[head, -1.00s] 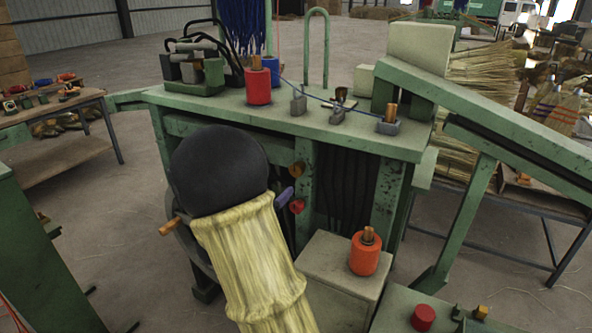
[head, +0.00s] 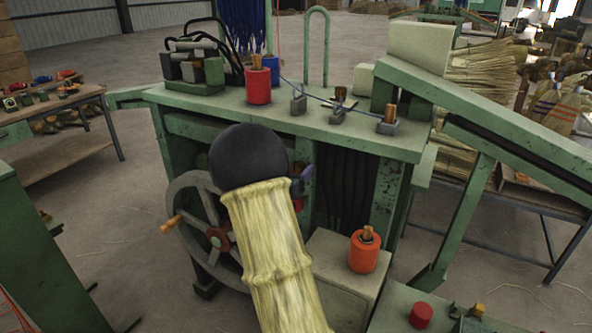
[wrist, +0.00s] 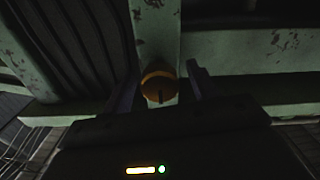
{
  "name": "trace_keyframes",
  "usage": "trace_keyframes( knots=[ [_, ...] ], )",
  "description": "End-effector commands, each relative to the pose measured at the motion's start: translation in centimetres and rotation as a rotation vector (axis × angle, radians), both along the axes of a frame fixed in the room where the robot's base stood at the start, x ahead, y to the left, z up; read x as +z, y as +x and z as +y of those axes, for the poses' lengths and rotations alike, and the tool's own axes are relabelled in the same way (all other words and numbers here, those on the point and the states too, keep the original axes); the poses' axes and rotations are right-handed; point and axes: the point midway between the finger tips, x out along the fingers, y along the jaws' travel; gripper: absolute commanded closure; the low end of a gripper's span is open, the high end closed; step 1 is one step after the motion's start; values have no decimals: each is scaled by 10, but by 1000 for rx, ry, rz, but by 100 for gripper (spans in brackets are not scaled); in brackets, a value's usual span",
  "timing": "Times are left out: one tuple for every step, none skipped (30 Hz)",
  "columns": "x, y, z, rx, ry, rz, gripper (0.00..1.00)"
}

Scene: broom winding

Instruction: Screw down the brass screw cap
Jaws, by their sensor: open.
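The brass screw cap (wrist: 158,88) shows in the wrist view, round and orange-brown with a dark slot, against a worn green post. My gripper (wrist: 164,76) is open, with one dark finger on each side of the cap. Gaps show between the cap and both fingers; I cannot tell how far off the cap is in depth. In the head view, a purple-grey finger of my gripper (head: 303,180) shows beside the black ball-shaped end of my arm.
A green machine table (head: 225,103) carries a red spool (head: 258,87) and small clamps. A spoked handwheel (head: 190,183) is left of my arm. An orange-red container (head: 363,252) stands on a box at lower right. A red knob (head: 298,205) is just below the gripper.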

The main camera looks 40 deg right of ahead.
Motion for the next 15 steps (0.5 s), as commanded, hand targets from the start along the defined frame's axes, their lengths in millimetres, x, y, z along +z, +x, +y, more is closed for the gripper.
trace_keyframes(
  knots=[
    [0, 0, 0, 0, 0, 0, 41],
    [0, 0, 0, 0, 0, 0, 44],
    [0, 0, 0, 0, 0, 0, 52],
    [0, 0, 0, 0, 0, 0, 58],
    [0, 0, 0, 0, 0, 0, 64],
    [0, 0, 0, 0, 0, 0, 72],
    [0, 0, 0, 0, 0, 0, 78],
    [0, 0, 0, 0, 0, 0, 84],
    [0, 0, 1, 0, 0, 0, 85],
    [0, 0, 1, 0, 0, 0, 85],
    [0, 0, 1, 0, 0, -1, 85],
    [0, 0, 1, 0, 1, -2, 85],
    [0, 0, 1, 0, 1, -3, 85],
    [0, 0, 1, 0, 2, -5, 85],
    [0, 0, 1, 1, 3, -7, 85]
  ],
)
